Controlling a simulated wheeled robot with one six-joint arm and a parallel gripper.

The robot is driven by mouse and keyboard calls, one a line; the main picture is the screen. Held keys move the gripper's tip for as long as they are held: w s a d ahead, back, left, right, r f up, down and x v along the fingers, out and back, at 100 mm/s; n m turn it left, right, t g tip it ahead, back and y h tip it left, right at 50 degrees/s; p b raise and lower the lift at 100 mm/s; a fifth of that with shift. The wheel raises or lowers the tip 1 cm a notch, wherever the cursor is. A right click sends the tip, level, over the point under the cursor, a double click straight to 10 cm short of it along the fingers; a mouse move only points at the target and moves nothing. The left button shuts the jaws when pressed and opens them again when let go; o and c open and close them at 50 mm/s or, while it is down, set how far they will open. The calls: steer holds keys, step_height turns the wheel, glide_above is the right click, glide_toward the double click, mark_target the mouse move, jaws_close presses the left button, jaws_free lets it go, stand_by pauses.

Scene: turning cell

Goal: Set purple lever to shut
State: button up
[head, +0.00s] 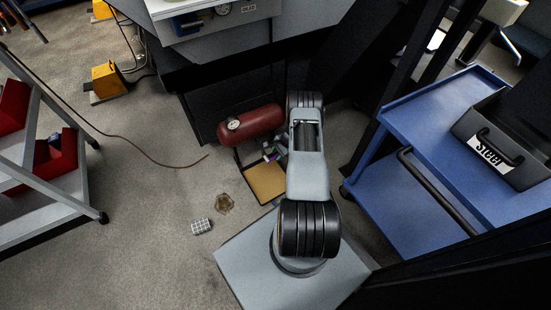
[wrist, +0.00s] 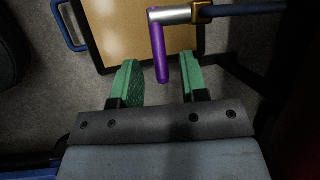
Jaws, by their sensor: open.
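The purple lever (wrist: 159,52) shows in the wrist view just ahead of my gripper. It hangs from the end of a silver fitting (wrist: 176,15) on a dark blue pipe with a brass collar (wrist: 202,12). My gripper (wrist: 160,72) is open, with green fingers on either side of the lever's lower end. The lever is not clasped, and whether it touches a finger I cannot tell. In the head view a small bit of purple (head: 269,156) shows beside my arm, by the red tank (head: 250,124). My arm hides most of the gripper there.
A tan-bottomed tray (head: 266,182) lies on the floor below the tank. A patterned block (head: 202,226) and a brown piece (head: 225,203) lie on the floor nearby. A blue cart (head: 390,185) stands at right, a shelf rack (head: 70,190) at left. A hose (head: 150,160) crosses the floor.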

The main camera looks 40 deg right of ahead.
steer(key=shift+x, duration=1.05)
steer(key=shift+b, duration=0.3)
jaws_close()
